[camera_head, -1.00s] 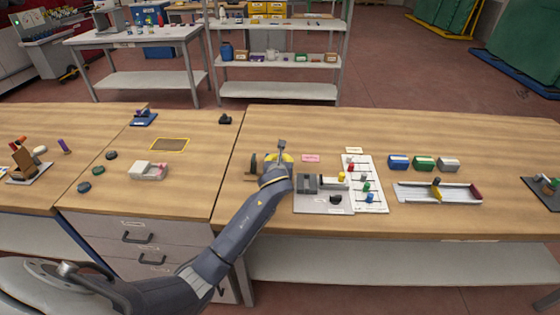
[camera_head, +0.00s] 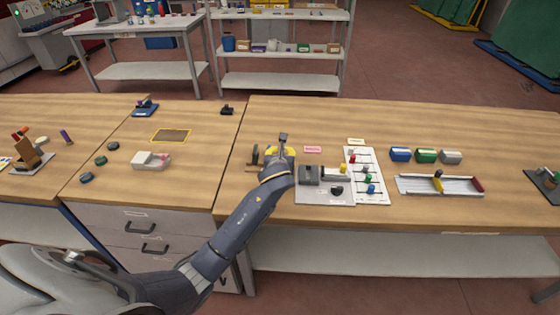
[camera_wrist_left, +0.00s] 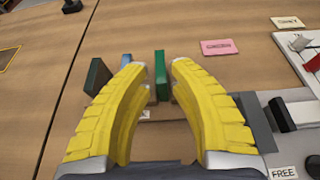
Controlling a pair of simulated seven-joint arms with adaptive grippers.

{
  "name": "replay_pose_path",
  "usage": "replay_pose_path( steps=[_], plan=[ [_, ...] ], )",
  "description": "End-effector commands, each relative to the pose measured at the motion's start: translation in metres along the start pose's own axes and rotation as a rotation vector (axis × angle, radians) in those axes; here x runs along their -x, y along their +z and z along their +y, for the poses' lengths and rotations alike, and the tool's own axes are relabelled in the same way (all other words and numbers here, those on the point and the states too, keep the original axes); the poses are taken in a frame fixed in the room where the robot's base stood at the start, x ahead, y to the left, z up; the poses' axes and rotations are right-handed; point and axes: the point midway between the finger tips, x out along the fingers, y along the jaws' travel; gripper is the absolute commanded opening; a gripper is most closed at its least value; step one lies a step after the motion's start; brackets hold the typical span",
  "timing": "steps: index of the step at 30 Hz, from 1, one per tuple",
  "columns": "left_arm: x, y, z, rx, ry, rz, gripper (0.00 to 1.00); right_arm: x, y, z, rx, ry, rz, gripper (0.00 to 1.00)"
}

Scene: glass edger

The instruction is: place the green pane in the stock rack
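A thin green pane (camera_wrist_left: 161,72) stands on edge between my left gripper's yellow fingers in the left wrist view. My left gripper (camera_wrist_left: 157,68) is open, with a visible gap on either side of the pane. A blue pane (camera_wrist_left: 127,60) and a dark green upright plate (camera_wrist_left: 97,77) stand to its left. These uprights seem to stand in a low rack, mostly hidden by my fingers. In the head view my left gripper (camera_head: 283,150) is low over the bench, beside a dark upright piece (camera_head: 255,155). My right gripper is not in view.
Right of my gripper are a grey device on a plate (camera_head: 325,190) and a white board with colored pegs (camera_head: 366,177). Blue, green and grey blocks (camera_head: 426,156) and a long tray (camera_head: 440,186) lie farther right. The bench behind my gripper is mostly clear.

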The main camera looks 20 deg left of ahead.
Motion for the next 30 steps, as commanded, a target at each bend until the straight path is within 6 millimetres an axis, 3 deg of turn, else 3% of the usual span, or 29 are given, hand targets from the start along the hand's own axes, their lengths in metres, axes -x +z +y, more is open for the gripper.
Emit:
replay_pose_path(
  steps=[9, 15, 30],
  plan=[
    [0.056, 0.000, -0.001, 0.001, -0.002, -0.001, 0.20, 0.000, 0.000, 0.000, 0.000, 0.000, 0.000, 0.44],
    [0.078, 0.000, -0.001, 0.001, -0.002, 0.000, 0.20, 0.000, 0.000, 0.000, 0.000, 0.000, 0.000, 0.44],
    [0.090, -0.001, 0.000, 0.000, -0.001, 0.001, 0.20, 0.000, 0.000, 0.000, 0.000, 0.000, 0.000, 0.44]
  ],
)
